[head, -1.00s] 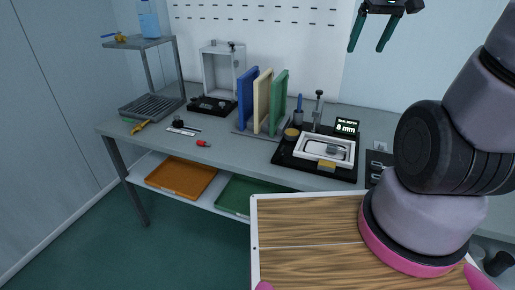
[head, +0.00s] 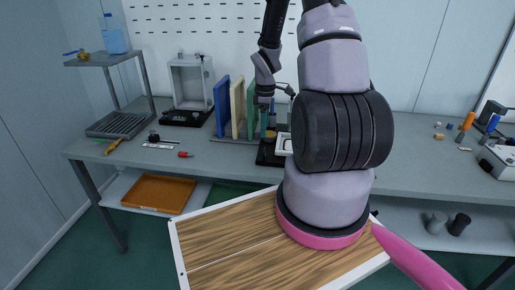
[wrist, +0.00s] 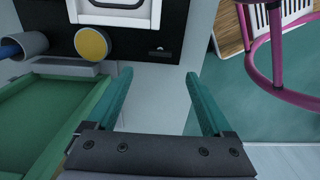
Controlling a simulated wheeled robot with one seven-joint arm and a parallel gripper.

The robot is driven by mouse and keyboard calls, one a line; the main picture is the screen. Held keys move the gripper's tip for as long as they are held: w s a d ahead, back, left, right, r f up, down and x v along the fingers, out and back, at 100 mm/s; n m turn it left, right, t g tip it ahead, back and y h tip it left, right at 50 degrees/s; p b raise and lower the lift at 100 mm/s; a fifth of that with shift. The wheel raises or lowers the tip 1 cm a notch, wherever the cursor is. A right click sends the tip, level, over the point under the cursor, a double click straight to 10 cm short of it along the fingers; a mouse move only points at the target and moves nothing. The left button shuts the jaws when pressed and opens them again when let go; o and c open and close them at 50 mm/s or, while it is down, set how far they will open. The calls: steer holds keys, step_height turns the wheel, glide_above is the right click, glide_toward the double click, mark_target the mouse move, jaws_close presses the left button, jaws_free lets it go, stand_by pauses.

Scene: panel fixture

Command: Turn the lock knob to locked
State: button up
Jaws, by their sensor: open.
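My gripper (wrist: 160,78) is open and empty in the wrist view, its two teal fingers apart over bare grey bench. Just beyond the fingers lies a black base plate (wrist: 182,30) with a white frame (wrist: 115,14), a yellow round disc (wrist: 92,43) and a small light detail on it. In the head view my arm reaches over the bench and my wrist hides much of this plate. An upright grey frame (head: 191,82) on a black base stands at the back left. I cannot tell which part is the lock knob.
A green panel (wrist: 45,125) is close left of the fingers. Blue (head: 221,106), cream and green panels stand in a rack beside my wrist. A red-handled tool (head: 185,154) lies on the front left bench.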

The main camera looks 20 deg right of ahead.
mark_target(264, 152)
step_height(264, 152, down, 10)
steer(key=shift+r, duration=0.15)
stand_by(0.3)
jaws_close()
